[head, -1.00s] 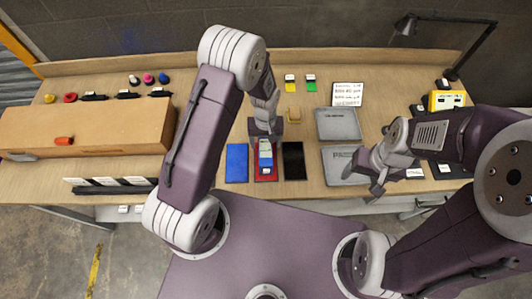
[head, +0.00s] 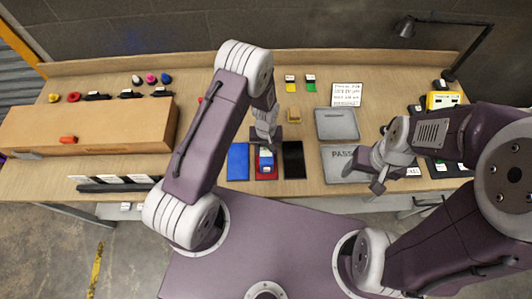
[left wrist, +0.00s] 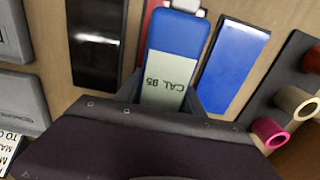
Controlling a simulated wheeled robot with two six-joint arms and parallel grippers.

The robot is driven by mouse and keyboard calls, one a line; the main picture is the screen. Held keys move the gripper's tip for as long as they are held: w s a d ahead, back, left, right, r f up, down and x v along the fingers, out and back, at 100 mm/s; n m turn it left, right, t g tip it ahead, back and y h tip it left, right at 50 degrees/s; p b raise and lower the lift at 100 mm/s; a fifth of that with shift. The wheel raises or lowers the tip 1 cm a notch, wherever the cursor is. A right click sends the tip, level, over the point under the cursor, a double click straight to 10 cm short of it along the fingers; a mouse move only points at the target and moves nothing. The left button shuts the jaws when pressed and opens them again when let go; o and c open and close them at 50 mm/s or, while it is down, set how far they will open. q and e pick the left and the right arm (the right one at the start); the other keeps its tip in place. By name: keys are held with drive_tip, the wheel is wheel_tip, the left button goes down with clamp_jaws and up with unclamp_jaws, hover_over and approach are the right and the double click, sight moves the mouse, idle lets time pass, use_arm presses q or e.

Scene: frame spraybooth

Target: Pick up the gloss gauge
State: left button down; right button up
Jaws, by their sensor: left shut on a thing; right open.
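The gloss gauge (head: 265,162) is a small blue device with a pale face, over the red panel (head: 266,176) on the bench. In the left wrist view the gauge (left wrist: 178,45) shows a pale label reading "CAL 95". My left gripper (head: 267,142) is shut on the gauge, with a dark finger on each side of it in the left wrist view (left wrist: 163,103). I cannot tell whether the gauge still touches the panel. My right gripper (head: 377,180) is open and empty near the grey panel marked "PASS".
A blue panel (head: 238,162) and a black panel (head: 293,160) flank the red one closely. Grey panels (head: 337,124) lie to the right. A long cardboard box (head: 90,125) fills the left side, and a lamp stands back right.

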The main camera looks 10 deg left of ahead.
use_arm(q)
drive_tip(key=shift+w+r, duration=0.1)
drive_tip(key=shift+r, duration=0.45)
wheel_tip(320, 180, up, 3)
drive_tip(key=shift+f+b, duration=0.15)
drive_tip(key=shift+b, duration=0.6)
drive_tip(key=s+d+r+b, duration=0.2)
drive_tip(key=d+r, duration=0.5)
drive_tip(key=d, duration=0.4)
drive_tip(key=shift+s+d, duration=0.15)
drive_tip(key=shift+s, duration=0.45)
drive_tip(key=shift+r+b, duration=0.1)
drive_tip(key=shift+b, duration=0.2)
drive_tip(key=shift+w+a+f+b, duration=0.5)
drive_tip(key=shift+a+f+b, duration=0.65)
drive_tip(key=shift+a+f, duration=0.7)
drive_tip(key=shift+w+a+f+b, duration=0.55)
drive_tip(key=shift+a+f+b, duration=0.65)
drive_tip(key=shift+a+f, duration=0.6)
drive_tip(key=shift+w+a+f+b, duration=0.5)
drive_tip(key=shift+a+f+b, duration=0.65)
drive_tip(key=shift+a+f, duration=0.7)
drive_tip(key=shift+a+r, duration=0.15)
drive_tip(key=shift+s+f, duration=0.15)
drive_tip(key=shift+f, duration=0.15)
